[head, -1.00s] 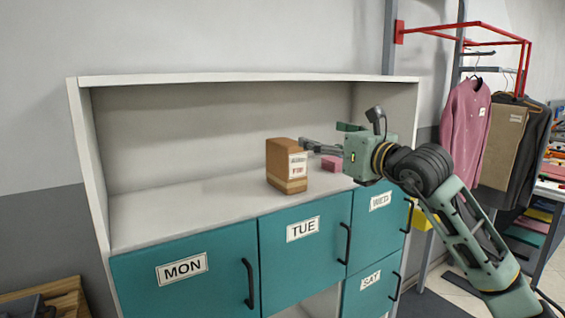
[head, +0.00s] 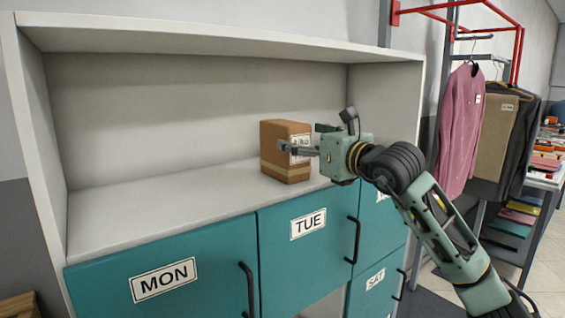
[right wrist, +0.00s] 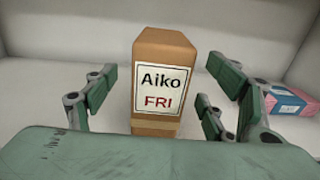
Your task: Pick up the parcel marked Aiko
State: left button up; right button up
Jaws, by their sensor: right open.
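The parcel (head: 285,166) is an upright brown box on the cabinet's open shelf. In the right wrist view the parcel (right wrist: 162,60) carries a white label reading "Aiko" and "FRI". My right gripper (head: 292,149) is open in front of the parcel's labelled side and partly covers the label in the head view. In the right wrist view its fingers stand to the left and right of the parcel, with gaps on both sides. I cannot tell how far the fingertips reach along it. My left gripper is not in view.
The shelf (head: 130,210) is clear to the left of the parcel. A pink and blue box (right wrist: 275,100) lies to the parcel's right in the right wrist view. Teal doors (head: 175,285) with dark handles are below. Clothes (head: 460,130) hang on a rack at right.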

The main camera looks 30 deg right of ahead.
notch_tip(320, 180, down, 2)
jog(key=shift+w+f+b, duration=0.1)
jog(key=shift+f+b, duration=0.05)
jog(key=shift+b, duration=0.5)
jog(key=shift+w, duration=0.15)
jog(key=w+p, duration=0.1)
jog(key=w, duration=0.1)
jog(key=w+p, duration=0.2)
jog(key=w+r+p, duration=0.1)
jog(key=w, duration=0.1)
jog(key=shift+w, duration=0.15)
jog(key=shift+w+a+f, duration=0.1)
jog(key=shift+w+f, duration=0.2)
jog(key=shift+w, duration=0.35)
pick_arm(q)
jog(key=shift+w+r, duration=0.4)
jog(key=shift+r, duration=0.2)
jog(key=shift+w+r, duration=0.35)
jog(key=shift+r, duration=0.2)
pick_arm(e)
jog(key=shift+s, duration=0.1)
jog(key=shift+c, duration=0.6)
jog(key=shift+r, duration=0.1)
jog(key=c, duration=1.5)
